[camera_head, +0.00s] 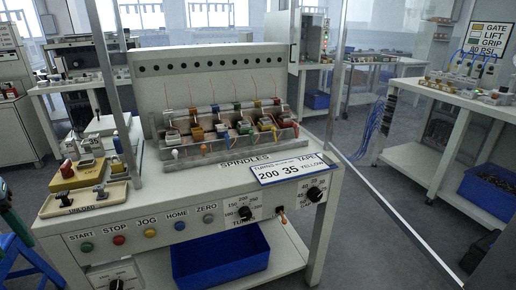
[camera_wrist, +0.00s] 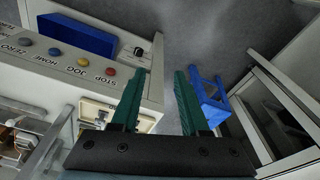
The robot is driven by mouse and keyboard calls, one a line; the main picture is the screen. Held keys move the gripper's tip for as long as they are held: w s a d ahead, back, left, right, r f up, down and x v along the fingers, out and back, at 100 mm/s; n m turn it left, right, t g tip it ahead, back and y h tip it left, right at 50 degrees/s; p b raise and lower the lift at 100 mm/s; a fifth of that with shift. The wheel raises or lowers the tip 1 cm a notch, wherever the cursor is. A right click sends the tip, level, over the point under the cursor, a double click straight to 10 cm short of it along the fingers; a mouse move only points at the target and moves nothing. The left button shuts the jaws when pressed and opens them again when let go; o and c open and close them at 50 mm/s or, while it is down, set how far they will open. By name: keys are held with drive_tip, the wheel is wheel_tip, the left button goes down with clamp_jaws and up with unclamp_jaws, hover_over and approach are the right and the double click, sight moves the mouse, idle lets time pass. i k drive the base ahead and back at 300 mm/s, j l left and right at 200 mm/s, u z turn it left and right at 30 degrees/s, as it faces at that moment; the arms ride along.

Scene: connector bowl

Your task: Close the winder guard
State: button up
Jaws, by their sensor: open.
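The winder (camera_head: 215,90) stands on a white bench, with a row of coloured spindles along its front. Upright metal posts (camera_head: 337,75) rise at its right and left (camera_head: 112,80), and look like guard framing. A thin pale bar (camera_head: 400,220) slants from the bench's right corner toward the lower right; I cannot tell if it is the guard's edge. No clear guard panel shows over the spindles. My gripper (camera_wrist: 158,72) is open and empty, with green fingers apart beside the bench's button end.
The bench front carries buttons (camera_wrist: 82,71) and dials (camera_head: 245,212), with a blue bin (camera_head: 220,258) below. A blue stool (camera_wrist: 207,95) stands on the floor near my fingers. An unload tray (camera_head: 85,198) sits at the bench's left end. Another bench (camera_head: 450,125) stands at right.

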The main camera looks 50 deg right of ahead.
sight(497, 271)
drive_tip(key=z, duration=0.7)
drive_tip(key=k+l+z, duration=0.3)
drive_tip(key=l+z, duration=0.2)
drive_tip(key=z, duration=0.15)
drive_tip(key=k+l+z, duration=0.15)
drive_tip(key=l+z, duration=0.3)
drive_tip(key=l, duration=0.35)
drive_tip(key=i+j, duration=0.15)
drive_tip(key=j, duration=0.15)
drive_tip(key=i+j, duration=0.1)
drive_tip(key=j, duration=0.25)
